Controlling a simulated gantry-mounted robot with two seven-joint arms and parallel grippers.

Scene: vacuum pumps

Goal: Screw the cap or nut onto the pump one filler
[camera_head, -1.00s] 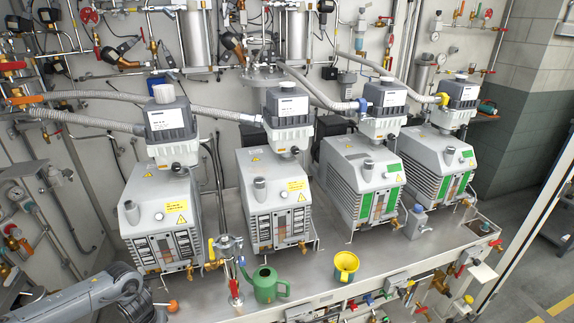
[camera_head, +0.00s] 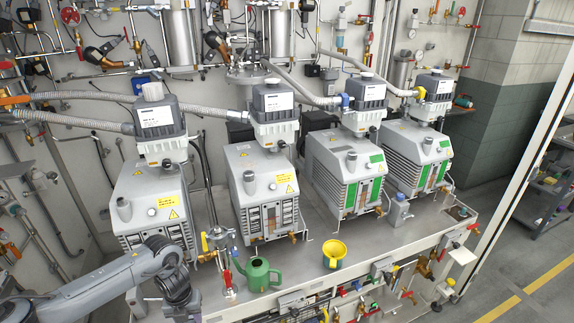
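The leftmost pump (camera_head: 140,187) is a light grey box on the bench, with my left arm across its lower front. A short grey upright filler stub (camera_head: 124,208) stands on its front left top. I cannot tell whether it is capped. My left arm comes in from the lower left, and its dark wrist and gripper (camera_head: 181,297) point down in front of this pump, apart from the stub. The fingertips are not clear, so I cannot tell whether they are open or hold anything. No loose cap or nut is clearly visible. My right gripper is not in view.
More pumps (camera_head: 265,190) stand in a row to the right. A green watering can (camera_head: 258,275), a yellow funnel (camera_head: 334,254) and a valve fitting (camera_head: 222,240) are near the bench's front edge. Grey hoses (camera_head: 75,96) and wall piping run behind. Open floor lies at right.

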